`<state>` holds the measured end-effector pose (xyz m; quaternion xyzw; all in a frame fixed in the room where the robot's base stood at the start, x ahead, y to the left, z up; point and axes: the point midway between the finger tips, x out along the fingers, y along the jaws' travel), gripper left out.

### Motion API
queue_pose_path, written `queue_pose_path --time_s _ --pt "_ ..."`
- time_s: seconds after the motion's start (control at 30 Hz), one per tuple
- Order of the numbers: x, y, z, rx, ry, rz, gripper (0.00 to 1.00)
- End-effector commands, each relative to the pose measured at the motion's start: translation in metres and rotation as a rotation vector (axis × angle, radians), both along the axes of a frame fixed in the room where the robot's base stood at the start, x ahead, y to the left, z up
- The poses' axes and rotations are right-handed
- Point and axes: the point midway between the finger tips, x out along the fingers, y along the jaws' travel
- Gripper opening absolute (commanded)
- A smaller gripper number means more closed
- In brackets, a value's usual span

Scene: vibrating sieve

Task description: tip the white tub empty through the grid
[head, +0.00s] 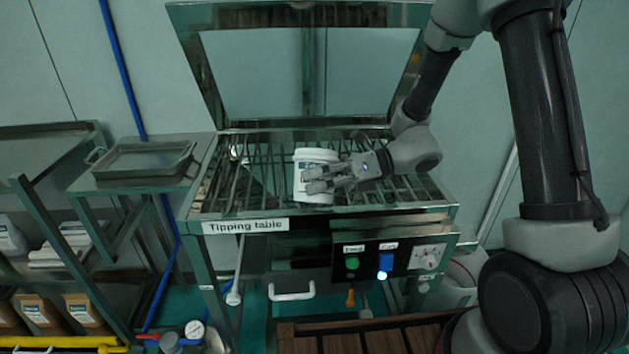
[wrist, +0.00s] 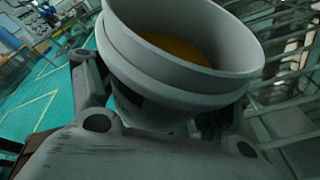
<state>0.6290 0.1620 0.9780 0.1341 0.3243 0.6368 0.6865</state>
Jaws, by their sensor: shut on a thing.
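The white tub (head: 314,157) is at the grid (head: 255,165) of the tipping table, in the middle of the head view. My gripper (head: 325,180) is shut on the tub's side from the right. In the wrist view the tub (wrist: 150,65) is open at the top and holds an orange-brown content (wrist: 180,47). The tub looks close to upright in the head view. I cannot tell whether its base touches the grid bars. The fingertips are partly hidden behind the tub in the wrist view.
A raised metal frame (head: 310,123) stands behind the grid. A metal tray (head: 145,160) rests on a side stand at left. The table's front has a control panel (head: 390,258) with a green button, a lit blue switch and a dial.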

Motion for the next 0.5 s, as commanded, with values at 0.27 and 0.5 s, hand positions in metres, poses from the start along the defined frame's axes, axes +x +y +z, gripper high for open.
queue_pose_path --time_s 0.27,0.5 --pt "0.010 -0.002 -0.001 0.083 0.421 0.002 0.46" --pt "0.014 -0.003 0.018 0.128 0.650 0.001 0.46"
